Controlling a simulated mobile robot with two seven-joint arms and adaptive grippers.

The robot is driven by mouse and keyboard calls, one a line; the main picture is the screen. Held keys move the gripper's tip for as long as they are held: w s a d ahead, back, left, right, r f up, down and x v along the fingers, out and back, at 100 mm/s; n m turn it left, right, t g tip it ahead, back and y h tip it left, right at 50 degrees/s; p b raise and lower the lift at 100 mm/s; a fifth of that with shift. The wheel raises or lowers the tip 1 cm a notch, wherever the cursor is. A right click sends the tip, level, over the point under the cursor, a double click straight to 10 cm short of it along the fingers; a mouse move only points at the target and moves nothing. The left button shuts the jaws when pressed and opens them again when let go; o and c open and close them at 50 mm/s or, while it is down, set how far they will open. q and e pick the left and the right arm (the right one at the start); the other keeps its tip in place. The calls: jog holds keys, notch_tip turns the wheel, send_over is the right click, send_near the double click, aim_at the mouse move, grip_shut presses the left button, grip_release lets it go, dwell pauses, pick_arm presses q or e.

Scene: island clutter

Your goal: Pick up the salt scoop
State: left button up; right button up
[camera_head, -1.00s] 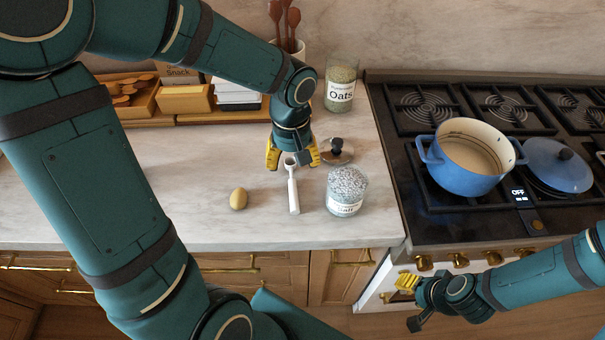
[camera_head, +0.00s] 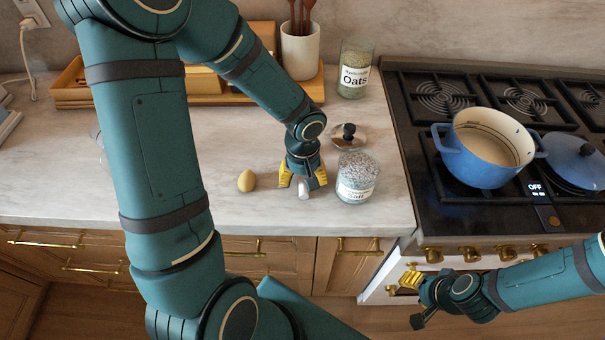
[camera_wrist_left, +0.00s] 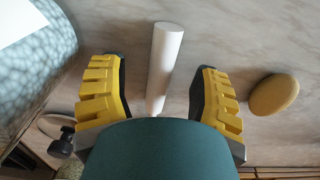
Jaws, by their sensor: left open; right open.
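The white salt scoop (camera_head: 304,190) lies on the marble counter between the salt jar and the egg, mostly hidden in the head view by my left gripper (camera_head: 303,184). In the left wrist view its handle (camera_wrist_left: 164,65) runs between the two yellow fingers of my left gripper (camera_wrist_left: 163,95), with a gap on each side. The scoop's far end is hidden behind the gripper body. My left gripper is open around the handle. My right gripper (camera_head: 413,300) is open and empty, low in front of the stove.
The glass salt jar (camera_head: 357,178) stands close to the right of my left gripper. A brown egg (camera_head: 246,181) lies to its left. A glass lid (camera_head: 348,137) and oats jar (camera_head: 355,75) are behind. A blue pot (camera_head: 486,150) sits on the stove.

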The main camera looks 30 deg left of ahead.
pick_arm(q)
jog(key=shift+f, duration=0.45)
grip_shut()
jog(key=shift+r, duration=0.1)
notch_tip(320, 180, up, 10)
jog(key=shift+p, duration=1.1)
jog(key=c, duration=0.7)
grip_release()
grip_shut()
